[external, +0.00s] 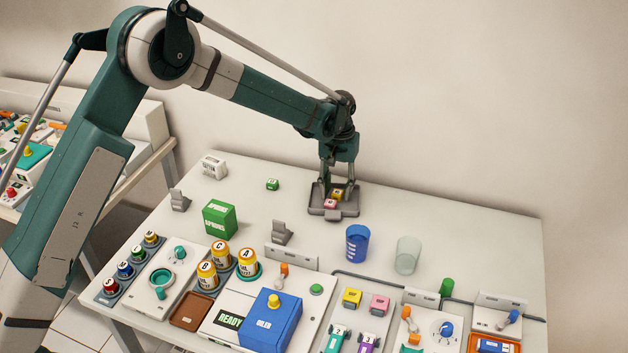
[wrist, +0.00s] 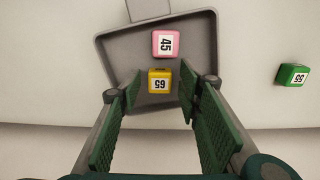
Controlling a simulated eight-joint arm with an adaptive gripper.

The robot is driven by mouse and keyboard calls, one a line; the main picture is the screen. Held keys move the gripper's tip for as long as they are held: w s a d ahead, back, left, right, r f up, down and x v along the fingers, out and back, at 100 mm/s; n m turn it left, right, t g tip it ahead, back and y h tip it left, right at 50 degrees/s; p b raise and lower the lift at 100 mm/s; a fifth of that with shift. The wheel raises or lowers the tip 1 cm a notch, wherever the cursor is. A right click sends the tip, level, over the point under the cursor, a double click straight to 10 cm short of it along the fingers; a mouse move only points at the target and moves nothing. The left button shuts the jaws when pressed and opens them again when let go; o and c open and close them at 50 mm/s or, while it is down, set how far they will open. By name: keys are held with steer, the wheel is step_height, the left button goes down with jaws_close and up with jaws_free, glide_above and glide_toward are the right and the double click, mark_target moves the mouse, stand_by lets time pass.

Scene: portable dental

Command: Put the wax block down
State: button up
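A yellow block marked 65 (wrist: 160,80) lies in a small grey tray (wrist: 112,52), with a pink block marked 45 (wrist: 166,43) just beyond it. My gripper (wrist: 161,84) is open over the tray. Its two green finger pads stand on either side of the yellow block, with a visible gap on each side. I cannot tell which block is the wax block.
A green block marked 55 (wrist: 292,75) lies outside the tray; it also shows in the external view (external: 273,184). A blue cup (external: 357,244) and a clear cup (external: 407,255) stand in front. A green box (external: 220,219) is to the left. Bare table lies right of the tray.

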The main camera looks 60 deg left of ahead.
mark_target(337, 194)
step_height(337, 194, up, 12)
steer(key=shift+p, duration=0.35)
stand_by(0.8)
steer(key=s+d+r+m+t, duration=0.2)
steer(key=s+d+r, duration=0.7)
steer(key=d+r, duration=0.35)
steer(key=s+d+r+m+t, duration=0.1)
steer(key=s+d+r+m, duration=0.1)
steer(key=s+d+r, duration=1)
steer(key=s+d+r+m+t, duration=0.1)
steer(key=s+d+m+t, duration=0.1)
steer(key=s+d, duration=0.95)
steer(key=s+d+f+m+t, duration=0.1)
steer(key=s+d+f, duration=0.1)
steer(key=s, duration=0.5)
steer(key=s+d+f+m+t, duration=0.1)
steer(key=s+d+f+m, duration=0.1)
steer(key=s+d, duration=0.3)
steer(key=shift+s+d+f, duration=0.25)
steer(key=shift+s+f, duration=0.55)
steer(key=shift+s, duration=0.75)
